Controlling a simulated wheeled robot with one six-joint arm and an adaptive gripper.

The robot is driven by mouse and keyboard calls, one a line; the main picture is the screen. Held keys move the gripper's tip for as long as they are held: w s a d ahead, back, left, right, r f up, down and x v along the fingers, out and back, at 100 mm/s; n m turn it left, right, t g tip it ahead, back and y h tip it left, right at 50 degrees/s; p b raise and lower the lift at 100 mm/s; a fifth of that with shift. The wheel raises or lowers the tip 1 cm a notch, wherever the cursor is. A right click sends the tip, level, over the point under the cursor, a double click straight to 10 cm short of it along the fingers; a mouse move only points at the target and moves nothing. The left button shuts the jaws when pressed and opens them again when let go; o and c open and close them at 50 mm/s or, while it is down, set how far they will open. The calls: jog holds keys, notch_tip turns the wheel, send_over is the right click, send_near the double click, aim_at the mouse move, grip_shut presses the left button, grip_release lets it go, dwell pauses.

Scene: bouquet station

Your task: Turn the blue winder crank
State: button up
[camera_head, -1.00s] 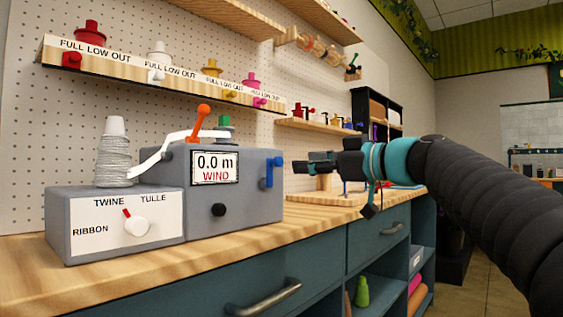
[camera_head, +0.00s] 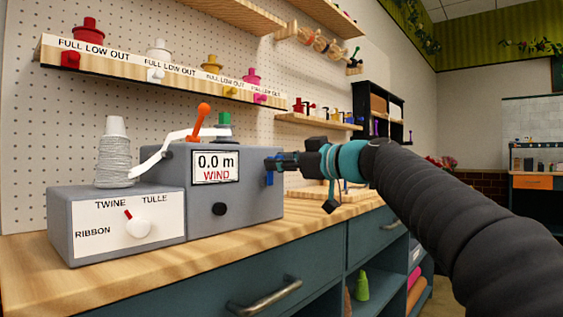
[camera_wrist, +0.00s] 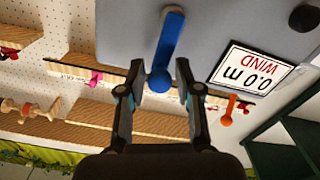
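The blue winder crank (camera_wrist: 167,47) is on the right side of the grey winder box (camera_head: 245,205). In the head view the blue crank (camera_head: 269,172) is partly covered by my gripper (camera_head: 275,162), which reaches it from the right. In the wrist view my gripper (camera_wrist: 156,78) is open, with one finger on each side of the crank's knob end. A gap shows between the knob and each finger. The display (camera_head: 215,167) reads 0.0 m and WIND.
An orange lever (camera_head: 202,115) and a white arm (camera_head: 170,150) rise from the winder. A selector box (camera_head: 115,225) with a spool (camera_head: 114,155) stands to its left. A shelf of colored spools (camera_head: 160,75) hangs above.

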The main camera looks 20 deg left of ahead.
grip_shut()
jog(key=shift+w+m, duration=0.1)
jog(key=shift+m, duration=0.2)
